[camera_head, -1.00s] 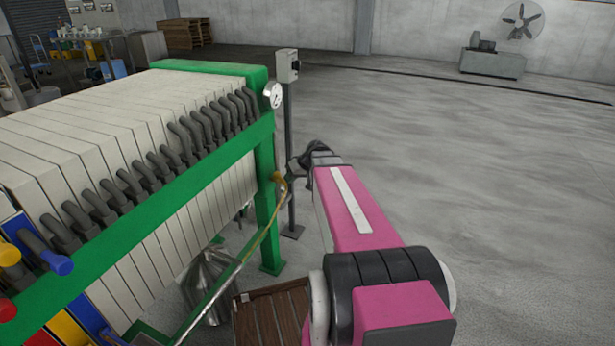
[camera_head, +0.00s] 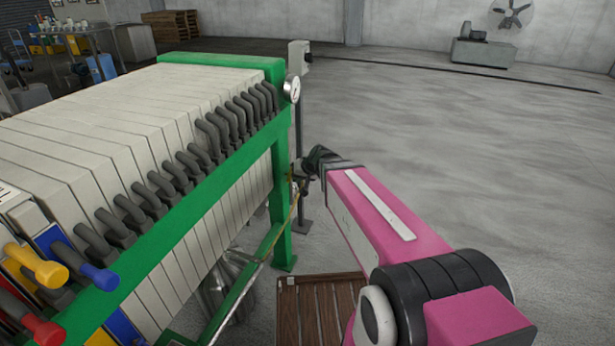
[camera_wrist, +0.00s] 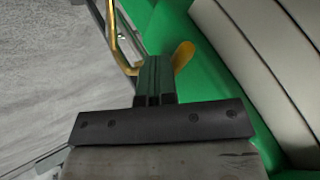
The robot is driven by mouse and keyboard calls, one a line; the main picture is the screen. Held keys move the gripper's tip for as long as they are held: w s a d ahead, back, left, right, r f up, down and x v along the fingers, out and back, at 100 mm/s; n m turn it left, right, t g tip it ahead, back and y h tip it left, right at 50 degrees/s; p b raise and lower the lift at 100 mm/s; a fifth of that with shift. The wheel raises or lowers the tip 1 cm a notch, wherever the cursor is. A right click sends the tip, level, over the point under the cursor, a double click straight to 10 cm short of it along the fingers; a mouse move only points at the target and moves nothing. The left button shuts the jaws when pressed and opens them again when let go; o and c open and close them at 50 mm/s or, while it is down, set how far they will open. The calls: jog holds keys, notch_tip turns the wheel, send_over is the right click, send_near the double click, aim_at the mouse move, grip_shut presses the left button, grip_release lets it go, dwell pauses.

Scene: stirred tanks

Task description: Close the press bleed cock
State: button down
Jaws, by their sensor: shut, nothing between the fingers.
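The press bleed cock shows in the wrist view as a yellow-brass lever (camera_wrist: 184,54) beside the green press frame (camera_wrist: 205,65). A thin brass pipe (camera_wrist: 113,38) bends down to the left of it. My gripper (camera_wrist: 156,68) is shut, with its dark fingers together between the pipe and the lever, and appears close to or touching the lever; contact cannot be told. In the head view my gripper (camera_head: 299,172) is at the green end post (camera_head: 280,195), below the pressure gauge (camera_head: 292,88). There the cock is mostly hidden behind my gripper.
The filter press with pale plates (camera_head: 110,110) and dark handles fills the left. A grey post with a switch box (camera_head: 299,57) stands behind my gripper. A wooden slatted platform (camera_head: 318,310) and a steel vessel (camera_head: 215,290) are below.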

jog(key=shift+s+a, duration=0.1)
jog(key=shift+a, duration=0.55)
dwell(0.4)
